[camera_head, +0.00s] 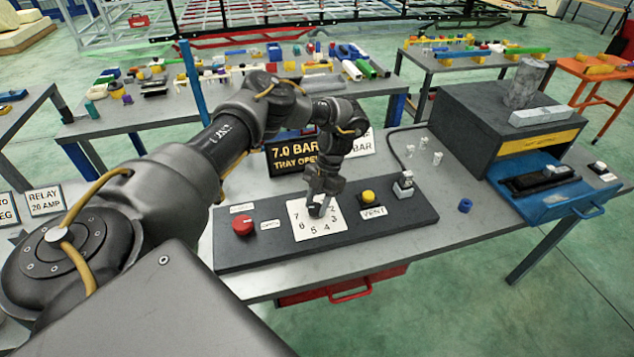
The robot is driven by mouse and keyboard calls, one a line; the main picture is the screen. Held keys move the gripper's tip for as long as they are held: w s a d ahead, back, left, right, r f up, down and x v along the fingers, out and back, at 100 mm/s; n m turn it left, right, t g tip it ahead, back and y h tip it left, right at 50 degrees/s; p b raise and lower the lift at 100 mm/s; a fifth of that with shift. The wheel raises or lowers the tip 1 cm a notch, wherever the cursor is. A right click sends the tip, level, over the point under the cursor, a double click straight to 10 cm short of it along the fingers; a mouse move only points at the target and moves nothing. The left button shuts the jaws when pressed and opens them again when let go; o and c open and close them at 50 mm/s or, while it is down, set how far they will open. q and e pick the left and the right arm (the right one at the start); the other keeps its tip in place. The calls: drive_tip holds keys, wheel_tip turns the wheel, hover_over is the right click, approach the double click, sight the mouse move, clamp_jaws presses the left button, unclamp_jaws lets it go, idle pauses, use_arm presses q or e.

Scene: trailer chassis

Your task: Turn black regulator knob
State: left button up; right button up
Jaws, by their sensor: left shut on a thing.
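A white square dial plate (299,213) with numbers around it lies on a dark panel (405,222) on the grey bench. My left gripper (319,207) points down at the middle of this dial and is shut on the black regulator knob there. The knob is mostly hidden by the fingers, so its pointer cannot be made out. A black display (285,159) behind the panel reads "7.0 BAR" and "TRAY OPEN" in yellow; my arm covers part of it. My right gripper is not in view.
A red button (242,225) is left of the dial; a yellow button (368,197) and a toggle-like fitting (404,184) are right of it. A dark cabinet (480,125) has its blue tray (556,208) pulled out. A blue ring (465,205) lies beside the panel.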

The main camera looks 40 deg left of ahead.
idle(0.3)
use_arm(q)
drive_tip(key=o, duration=1)
drive_tip(key=shift+r, duration=0.1)
drive_tip(key=b+v, duration=0.2)
drive_tip(key=v, duration=0.8)
drive_tip(key=shift+w+r, duration=0.2)
drive_tip(key=shift+r, duration=0.1)
